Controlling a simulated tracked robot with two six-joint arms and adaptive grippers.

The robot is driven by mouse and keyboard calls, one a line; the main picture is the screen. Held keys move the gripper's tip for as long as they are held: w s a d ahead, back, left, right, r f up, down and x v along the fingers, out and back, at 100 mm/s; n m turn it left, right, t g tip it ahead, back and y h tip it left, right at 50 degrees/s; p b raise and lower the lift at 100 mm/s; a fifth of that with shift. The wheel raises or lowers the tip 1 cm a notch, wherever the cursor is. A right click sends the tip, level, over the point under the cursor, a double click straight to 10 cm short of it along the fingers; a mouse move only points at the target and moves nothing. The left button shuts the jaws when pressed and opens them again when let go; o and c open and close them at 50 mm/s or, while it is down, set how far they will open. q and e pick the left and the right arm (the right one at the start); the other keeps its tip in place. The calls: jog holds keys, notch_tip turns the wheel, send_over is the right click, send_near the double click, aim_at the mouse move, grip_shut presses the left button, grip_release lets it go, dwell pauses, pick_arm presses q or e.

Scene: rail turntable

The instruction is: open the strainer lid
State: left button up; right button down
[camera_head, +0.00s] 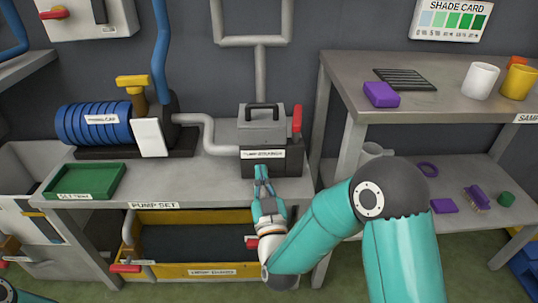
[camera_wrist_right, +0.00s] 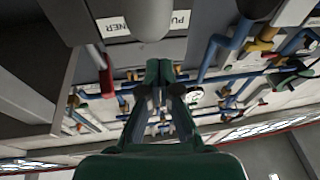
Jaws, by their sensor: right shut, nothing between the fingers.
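The pump strainer is a grey box (camera_head: 262,168) with a white label, standing at the right end of the pump bench. Its lighter grey lid (camera_head: 250,131) lies on top and looks shut, with a black handle (camera_head: 262,106). A red lever (camera_head: 297,119) stands upright at its right side. My right gripper (camera_head: 262,178) is shut and empty, just in front of and below the strainer's front face. In the right wrist view the gripper's fingers (camera_wrist_right: 161,92) show, with the strainer's label (camera_wrist_right: 113,26) upside down above. I cannot tell whether it touches the box.
A grey pipe (camera_head: 210,135) runs from the blue pump (camera_head: 95,122) to the strainer. A green tray (camera_head: 85,181) lies on the bench (camera_head: 185,182). The sample shelf (camera_head: 430,108) stands close on the right.

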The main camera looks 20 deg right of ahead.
aim_at(266, 126)
pick_arm(q)
notch_tip(266, 126, down, 7)
jog(key=b, duration=0.4)
pick_arm(e)
jog(key=w+d+r+t+h+p, duration=0.1)
jog(key=w+r+p, duration=0.1)
jog(key=r, duration=0.1)
jog(key=w+d+r+m+t+h+p, duration=0.1)
jog(key=w+r+p, duration=0.1)
jog(key=w+r, duration=0.1)
jog(key=w+d+r+t+h+p, duration=0.1)
jog(key=w+r+p, duration=0.1)
jog(key=r, duration=0.1)
jog(key=shift+w+d+r+m+h, duration=0.2)
jog(key=shift+d+m+h, duration=0.1)
jog(key=shift+m+h, duration=0.1)
pick_arm(q)
notch_tip(266, 126, up, 6)
jog(key=shift+r, duration=0.15)
pick_arm(e)
jog(key=shift+w+d+r, duration=0.15)
jog(key=shift+w+r, duration=0.1)
jog(key=shift+w, duration=0.2)
